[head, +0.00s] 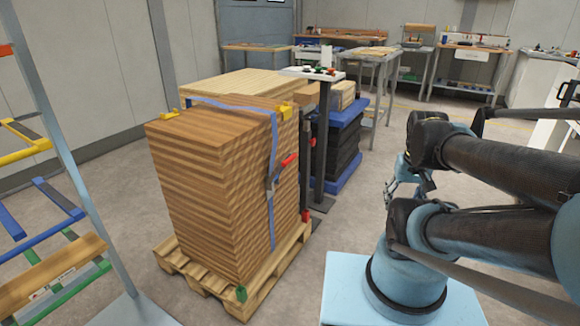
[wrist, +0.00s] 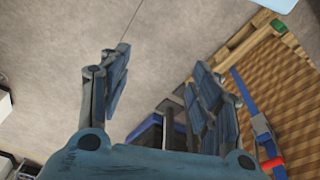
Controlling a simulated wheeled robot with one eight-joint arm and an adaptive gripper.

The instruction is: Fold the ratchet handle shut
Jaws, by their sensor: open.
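A ratchet (head: 271,186) sits on a blue strap (head: 273,140) that runs down the side of a stack of wooden boards (head: 195,190). Its red-tipped handle (head: 289,160) sticks out from the strap, up and to the right. In the wrist view the red handle (wrist: 272,163) and part of the strap (wrist: 243,92) show at the lower right, outside my fingers.
The stack stands on a wooden pallet (head: 205,283). A dark post (head: 321,150) and a blue-and-black stack (head: 340,155) stand behind it. A coloured rack (head: 60,170) stands at the left. Open floor lies between the pallet and my base.

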